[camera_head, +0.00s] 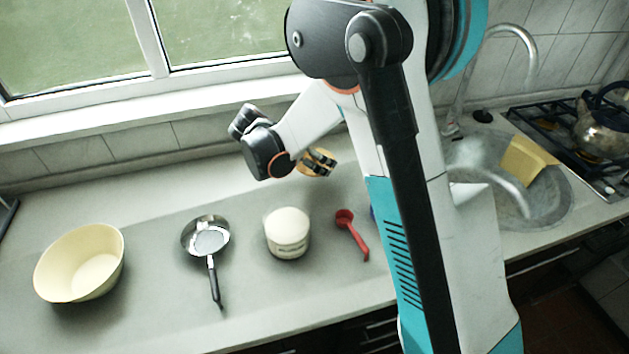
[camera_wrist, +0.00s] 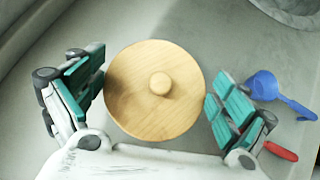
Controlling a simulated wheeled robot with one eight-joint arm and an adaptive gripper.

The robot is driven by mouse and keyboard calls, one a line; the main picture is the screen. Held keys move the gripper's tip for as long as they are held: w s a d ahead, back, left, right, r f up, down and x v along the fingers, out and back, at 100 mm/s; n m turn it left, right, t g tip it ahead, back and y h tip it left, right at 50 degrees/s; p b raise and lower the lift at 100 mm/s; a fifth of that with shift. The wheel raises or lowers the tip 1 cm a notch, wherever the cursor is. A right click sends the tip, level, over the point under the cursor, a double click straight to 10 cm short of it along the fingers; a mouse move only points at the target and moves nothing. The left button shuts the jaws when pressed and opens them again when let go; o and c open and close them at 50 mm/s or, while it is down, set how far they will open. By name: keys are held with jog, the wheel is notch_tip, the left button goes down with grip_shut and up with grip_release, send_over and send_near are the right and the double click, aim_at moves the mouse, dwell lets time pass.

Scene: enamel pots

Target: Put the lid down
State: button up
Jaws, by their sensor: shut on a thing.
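The lid is a round pale wooden disc with a small knob in its middle. It fills the middle of the wrist view (camera_wrist: 140,112), knob toward the camera. My gripper (camera_wrist: 157,92) is shut on it, with one teal-padded finger at each side of its rim. In the head view the lid (camera_head: 320,156) shows only partly at the fingertips of my gripper (camera_head: 318,164), above the back of the counter. How high it is above the counter I cannot tell.
A white pot (camera_head: 288,232) stands mid-counter. Left of it are a steel pan (camera_head: 207,236) and a cream bowl (camera_head: 82,264). A red ladle (camera_head: 351,232) and blue ladle (camera_wrist: 272,90) lie to the right, before the sink (camera_head: 548,205). The back-left counter is clear.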

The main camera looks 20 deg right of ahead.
aim_at(298, 169)
notch_tip(298, 169, down, 8)
jog(key=shift+r+b, duration=0.15)
jog(key=shift+b, duration=0.9)
jog(key=o, duration=0.8)
jog(key=shift+c, duration=0.2)
jog(key=shift+o, duration=0.2)
jog(key=shift+a+r, duration=0.1)
jog(key=shift+r, duration=0.1)
jog(key=p+v, duration=0.3)
jog(key=v, duration=0.8)
jog(key=shift+s+a+r, duration=0.15)
jog(key=shift+a+r, duration=0.05)
jog(key=shift+r, duration=0.05)
